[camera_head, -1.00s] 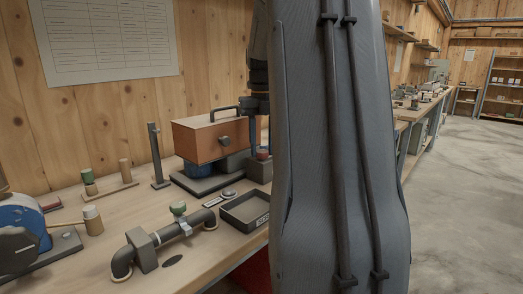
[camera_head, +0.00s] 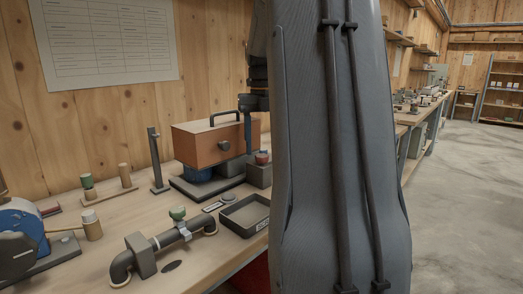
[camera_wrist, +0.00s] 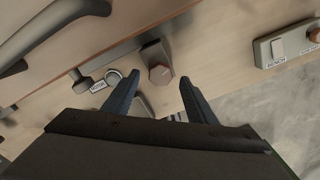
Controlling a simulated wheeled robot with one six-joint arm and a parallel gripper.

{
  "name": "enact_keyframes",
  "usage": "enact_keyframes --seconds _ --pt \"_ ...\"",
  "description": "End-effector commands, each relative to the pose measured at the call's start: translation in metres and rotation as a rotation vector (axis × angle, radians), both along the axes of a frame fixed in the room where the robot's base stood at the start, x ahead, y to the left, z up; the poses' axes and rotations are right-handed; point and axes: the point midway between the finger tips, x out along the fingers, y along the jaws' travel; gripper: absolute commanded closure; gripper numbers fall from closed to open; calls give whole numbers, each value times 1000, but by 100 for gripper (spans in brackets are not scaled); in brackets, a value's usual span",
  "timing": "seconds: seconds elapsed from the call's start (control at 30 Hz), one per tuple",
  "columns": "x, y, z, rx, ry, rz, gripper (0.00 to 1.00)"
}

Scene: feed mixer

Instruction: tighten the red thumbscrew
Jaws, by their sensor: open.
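The red thumbscrew (camera_wrist: 160,74) shows in the wrist view as a brownish-red, many-sided knob on a grey block (camera_wrist: 152,50). In the head view a red top (camera_head: 262,157) shows on a grey block beside the brown mixer box, partly cut off by my arm. My gripper (camera_wrist: 159,81) is open, with one dark finger on each side of the knob in the picture. The fingertips look apart from the knob; their height above it is hard to judge. In the head view my gripper (camera_head: 248,128) hangs in front of the mixer box's right end.
The brown mixer box (camera_head: 205,143) with its dark handle stands close left of my gripper. A grey switch box (camera_wrist: 285,45) sits at the right in the wrist view.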

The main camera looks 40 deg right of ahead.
Motion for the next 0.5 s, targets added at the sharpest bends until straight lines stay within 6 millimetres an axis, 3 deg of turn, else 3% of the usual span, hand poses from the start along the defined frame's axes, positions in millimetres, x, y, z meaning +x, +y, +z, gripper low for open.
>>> enact_keyframes --seconds 0.23,0.5 --pt "1 0 41 -2 -4 1 48" --pt "1 1 58 -1 -2 1 48"
